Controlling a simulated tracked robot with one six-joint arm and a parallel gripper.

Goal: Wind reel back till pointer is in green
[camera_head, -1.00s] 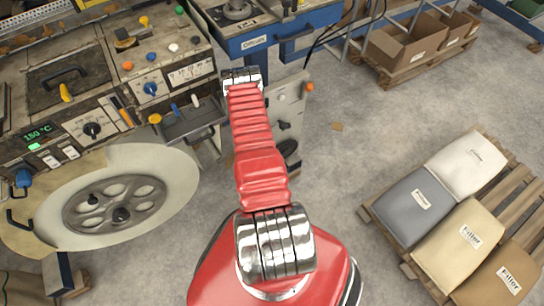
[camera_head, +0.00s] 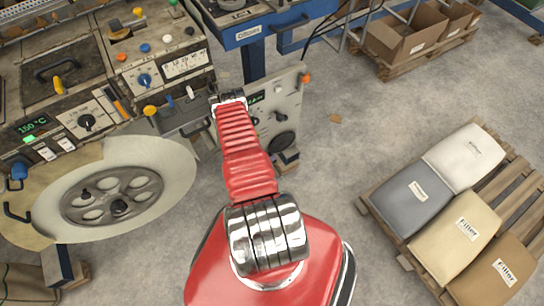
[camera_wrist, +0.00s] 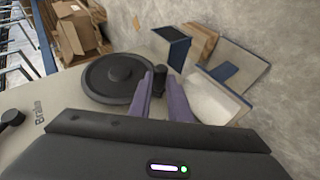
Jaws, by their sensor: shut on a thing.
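The reel (camera_head: 165,160) is a large pale disc with a grey spoked hub at the left of the head view. A white panel (camera_head: 290,98) right of my arm carries a small green display and a black handwheel (camera_head: 282,142). In the wrist view, a black wheel (camera_wrist: 112,76) lies on a pale panel marked "Brake". My gripper (camera_wrist: 160,82) has its purple fingers closed around a small dark knob (camera_wrist: 160,70) at that wheel's edge. The fingers are hidden in the head view. A white scale gauge (camera_head: 185,63) faces up; its pointer and colours are too small to read.
The worn console (camera_head: 90,60) with knobs and levers stands at the left, and a blue bench (camera_head: 270,25) behind the panel. A pallet with several filler sacks (camera_head: 455,190) is at the right, cardboard boxes (camera_head: 405,40) at the back.

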